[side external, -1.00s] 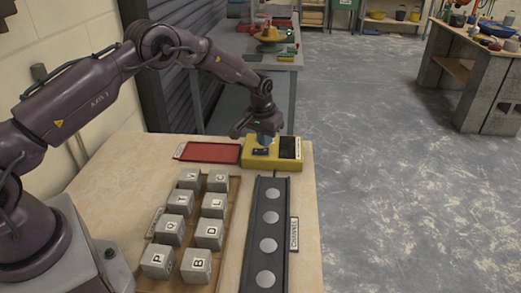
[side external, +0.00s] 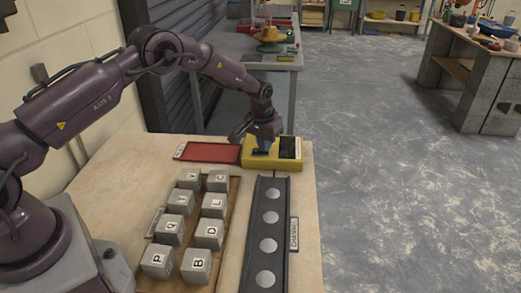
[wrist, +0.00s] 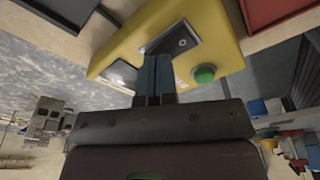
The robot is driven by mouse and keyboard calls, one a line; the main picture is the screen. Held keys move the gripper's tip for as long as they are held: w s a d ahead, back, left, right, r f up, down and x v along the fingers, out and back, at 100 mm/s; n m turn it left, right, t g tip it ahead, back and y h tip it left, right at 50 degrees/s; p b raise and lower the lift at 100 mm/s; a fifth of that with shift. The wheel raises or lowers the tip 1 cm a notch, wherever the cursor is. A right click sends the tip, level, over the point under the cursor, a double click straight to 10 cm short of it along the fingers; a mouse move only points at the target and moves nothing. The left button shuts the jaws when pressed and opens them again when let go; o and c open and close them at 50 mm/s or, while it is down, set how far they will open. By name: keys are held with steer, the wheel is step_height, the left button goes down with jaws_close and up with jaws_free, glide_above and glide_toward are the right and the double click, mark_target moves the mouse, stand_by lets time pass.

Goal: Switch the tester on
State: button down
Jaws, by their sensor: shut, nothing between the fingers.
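The tester (side external: 286,166) is a yellow box at the far edge of the table. It also shows in the wrist view (wrist: 205,22), with a dark plate (wrist: 184,40), a screen (wrist: 121,74) and a round green button (wrist: 204,74) on its top. My gripper (side external: 262,150) is over the tester and points down at it. In the wrist view the shut, empty fingers (wrist: 157,62) reach to the near edge of the dark plate, beside the green button. They hide part of the plate, and I cannot tell whether they touch it.
A red tray (side external: 208,152) lies left of the tester. Nearer stand a wooden tray (side external: 227,209) of several grey lettered blocks and a dark rail (side external: 262,231) with round pale discs. A small label plate (side external: 294,234) lies beside the rail.

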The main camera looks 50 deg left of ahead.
steer(key=shift+f, duration=0.3)
steer(key=shift+r, duration=3.55)
steer(key=s, duration=0.1)
steer(key=s+f, duration=0.1)
steer(key=s+g, duration=0.1)
steer(key=shift+s+d+f, duration=0.2)
steer(key=shift+d+f, duration=0.05)
steer(key=shift+f, duration=0.05)
steer(key=s+d+r+m+t, duration=0.1)
steer(key=s+d+r, duration=0.3)
steer(key=s+r, duration=0.8)
steer(key=s+d+r+m+t, duration=0.2)
steer(key=s+r, duration=1.1)
steer(key=s, duration=0.8)
steer(key=shift+d+t, duration=0.9)
steer(key=shift+d, duration=0.15)
